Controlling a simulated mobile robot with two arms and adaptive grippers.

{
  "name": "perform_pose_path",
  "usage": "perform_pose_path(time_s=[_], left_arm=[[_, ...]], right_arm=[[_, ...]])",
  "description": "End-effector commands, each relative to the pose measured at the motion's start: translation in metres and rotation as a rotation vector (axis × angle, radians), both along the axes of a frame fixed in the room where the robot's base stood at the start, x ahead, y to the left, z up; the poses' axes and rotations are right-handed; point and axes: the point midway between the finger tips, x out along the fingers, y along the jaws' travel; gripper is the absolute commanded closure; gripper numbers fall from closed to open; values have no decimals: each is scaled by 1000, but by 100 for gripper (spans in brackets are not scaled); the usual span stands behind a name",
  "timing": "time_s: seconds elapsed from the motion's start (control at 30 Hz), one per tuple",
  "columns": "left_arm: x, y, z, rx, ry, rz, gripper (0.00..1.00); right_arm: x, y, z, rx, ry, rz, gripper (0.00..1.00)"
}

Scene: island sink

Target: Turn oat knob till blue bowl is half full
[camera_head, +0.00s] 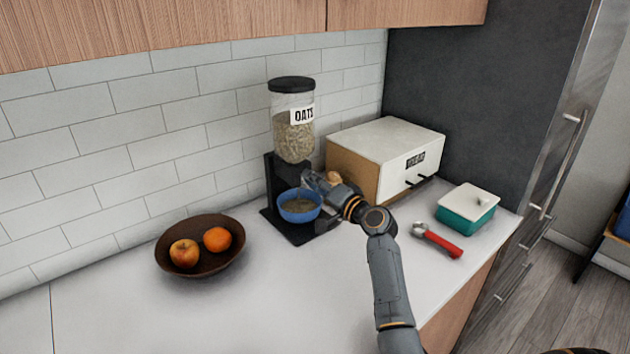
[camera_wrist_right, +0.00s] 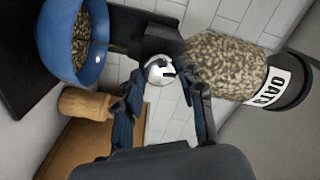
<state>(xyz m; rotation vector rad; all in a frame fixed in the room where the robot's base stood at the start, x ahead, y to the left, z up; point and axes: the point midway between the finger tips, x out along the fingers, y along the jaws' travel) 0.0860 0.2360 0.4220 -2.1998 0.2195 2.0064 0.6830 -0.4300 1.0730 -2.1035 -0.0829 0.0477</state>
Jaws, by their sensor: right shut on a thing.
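The oat dispenser (camera_head: 294,125) stands on the counter against the tiles, its clear jar labelled OATS partly filled. The blue bowl (camera_head: 299,206) sits upright on its black base below the spout, with oats inside; how full it is I cannot tell exactly. In the right wrist view the bowl (camera_wrist_right: 75,38) also holds oats. The round silver knob (camera_wrist_right: 160,70) is between the fingers of my right gripper (camera_wrist_right: 165,85), which is shut on it. In the head view my right gripper (camera_head: 322,184) reaches the dispenser from the right and hides the knob. My left gripper is not in view.
A brown bowl (camera_head: 203,263) with an apple and an orange stands at left. A bread box (camera_head: 385,150) is close behind my right gripper. A red-handled tool (camera_head: 437,241) and a teal container (camera_head: 466,213) lie to the right. The front counter is clear.

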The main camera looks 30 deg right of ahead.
Motion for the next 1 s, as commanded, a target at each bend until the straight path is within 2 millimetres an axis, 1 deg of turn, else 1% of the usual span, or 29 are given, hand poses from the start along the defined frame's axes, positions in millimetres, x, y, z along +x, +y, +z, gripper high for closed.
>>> perform_pose_path(time_s=[0.3,0.73,0.77,0.8,0.87,1.0], left_arm=[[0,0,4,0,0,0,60],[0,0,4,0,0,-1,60],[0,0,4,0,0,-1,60],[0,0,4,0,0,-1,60],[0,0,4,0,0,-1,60],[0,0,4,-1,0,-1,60]], right_arm=[[0,-1,1,78,5,-2,93],[0,-1,1,86,5,-3,93],[0,-1,1,86,5,-3,58],[0,-1,1,85,5,-3,50],[0,-1,1,85,5,-3,39],[0,-1,1,85,6,-2,39]])
